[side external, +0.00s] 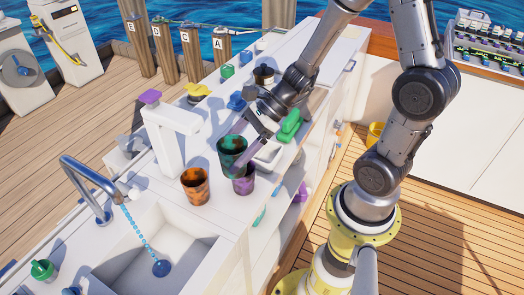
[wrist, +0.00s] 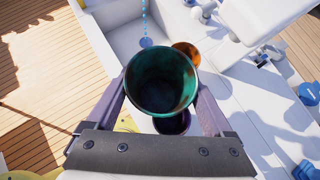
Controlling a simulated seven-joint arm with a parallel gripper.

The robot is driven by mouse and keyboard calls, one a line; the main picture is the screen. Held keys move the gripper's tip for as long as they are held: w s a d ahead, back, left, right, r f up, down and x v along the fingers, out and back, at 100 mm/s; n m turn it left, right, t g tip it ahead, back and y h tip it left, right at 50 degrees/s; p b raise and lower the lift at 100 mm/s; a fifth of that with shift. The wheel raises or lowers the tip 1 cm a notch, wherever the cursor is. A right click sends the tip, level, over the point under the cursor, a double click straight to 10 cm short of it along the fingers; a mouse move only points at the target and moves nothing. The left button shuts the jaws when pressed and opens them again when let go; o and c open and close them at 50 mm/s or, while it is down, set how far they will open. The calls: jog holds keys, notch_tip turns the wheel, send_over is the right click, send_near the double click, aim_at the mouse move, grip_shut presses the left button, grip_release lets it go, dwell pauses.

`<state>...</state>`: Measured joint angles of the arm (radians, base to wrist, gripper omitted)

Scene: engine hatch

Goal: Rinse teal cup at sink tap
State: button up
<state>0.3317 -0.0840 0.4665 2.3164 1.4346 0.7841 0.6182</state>
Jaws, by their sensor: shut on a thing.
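The teal cup (side external: 232,152) has dark and rusty stains and is held upright above the counter. My gripper (side external: 246,158) is shut on it. In the wrist view the cup (wrist: 160,80) sits between my two fingers, its dark inside facing the camera. The tap (side external: 85,185) is a curved metal spout at the left, with a blue dotted stream (side external: 138,235) falling into the white sink (side external: 120,258). The stream also shows at the top of the wrist view (wrist: 144,22). The cup is to the right of the sink, apart from the stream.
An orange stained cup (side external: 195,186) stands on the counter between the teal cup and the sink. A purple cup (side external: 243,182) stands just below and beside the teal cup. A white post (side external: 172,140) with a purple top rises behind. Green blocks (side external: 290,126) lie to the right.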

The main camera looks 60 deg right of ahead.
jog(key=a+f+n+g+y, duration=0.1)
jog(key=a+f+n+g, duration=0.2)
jog(key=a, duration=1)
jog(key=w+a+f+t, duration=0.1)
jog(key=w+a+f, duration=0.2)
jog(key=w+a, duration=0.5)
jog(key=shift+w+f, duration=0.35)
jog(key=shift+w, duration=1.2)
jog(key=shift+d, duration=0.15)
jog(key=shift+w+d, duration=0.35)
jog(key=shift+d, duration=0.1)
jog(key=shift+s+a, duration=0.1)
jog(key=shift+a, duration=0.05)
jog(key=shift+s+a, duration=0.25)
jog(key=shift+a, duration=0.15)
